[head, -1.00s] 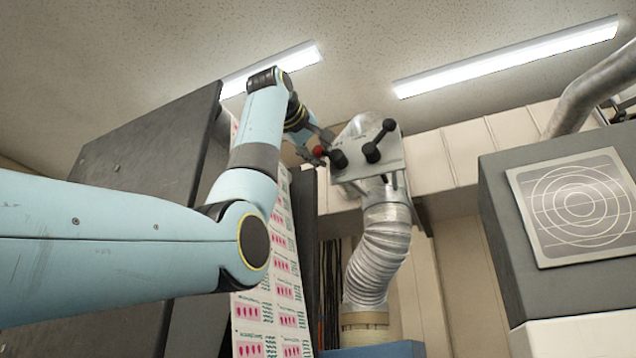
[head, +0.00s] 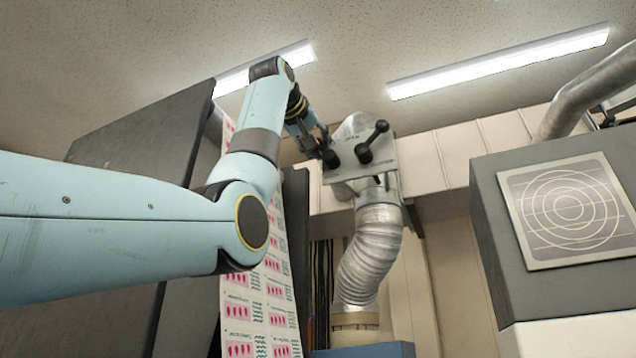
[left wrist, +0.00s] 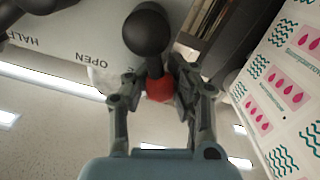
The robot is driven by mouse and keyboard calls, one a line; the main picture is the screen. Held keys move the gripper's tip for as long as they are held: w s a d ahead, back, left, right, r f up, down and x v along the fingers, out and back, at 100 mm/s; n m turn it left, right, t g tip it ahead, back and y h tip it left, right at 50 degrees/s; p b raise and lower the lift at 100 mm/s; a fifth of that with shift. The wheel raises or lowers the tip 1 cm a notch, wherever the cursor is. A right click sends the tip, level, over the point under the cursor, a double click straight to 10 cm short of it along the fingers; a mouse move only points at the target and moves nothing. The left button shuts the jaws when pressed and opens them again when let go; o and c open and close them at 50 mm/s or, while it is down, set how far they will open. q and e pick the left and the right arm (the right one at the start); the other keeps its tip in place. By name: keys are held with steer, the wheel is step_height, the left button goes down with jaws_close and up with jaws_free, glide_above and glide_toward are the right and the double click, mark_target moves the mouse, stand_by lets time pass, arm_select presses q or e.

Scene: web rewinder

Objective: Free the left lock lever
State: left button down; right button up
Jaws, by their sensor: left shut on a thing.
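The left lock lever has a black hub (head: 331,159) on a grey plate (head: 378,168). In the left wrist view its black rounded hub (left wrist: 148,32) and short arm lead to a red knob (left wrist: 159,89). My left gripper (head: 321,146) is at the lever's red end in the head view. In the left wrist view the two fingers of my left gripper (left wrist: 156,83) are shut on the red knob, one on each side. The fingers and wrist partly hide the knob in the head view. My right gripper is not in view.
A second lever with a black knob (head: 381,126) sits right of the left lever on the plate. A silver flexible duct (head: 369,255) hangs below. A printed web (head: 262,290) runs down on the left, and a grey box (head: 555,240) stands at the right.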

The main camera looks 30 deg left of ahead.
arm_select(q)
steer(key=shift+d+f, duration=0.1)
steer(key=shift+f, duration=0.05)
steer(key=c, duration=1.5)
jaws_free()
steer(key=o, duration=0.4)
steer(key=shift+s+d+r, duration=0.15)
steer(key=shift+s+r, duration=0.05)
steer(key=shift+s, duration=0.15)
steer(key=shift+o, duration=0.7)
steer(key=shift+w+f, duration=0.1)
steer(key=shift+w, duration=0.1)
steer(key=s, duration=1.2)
steer(key=shift+d, duration=0.2)
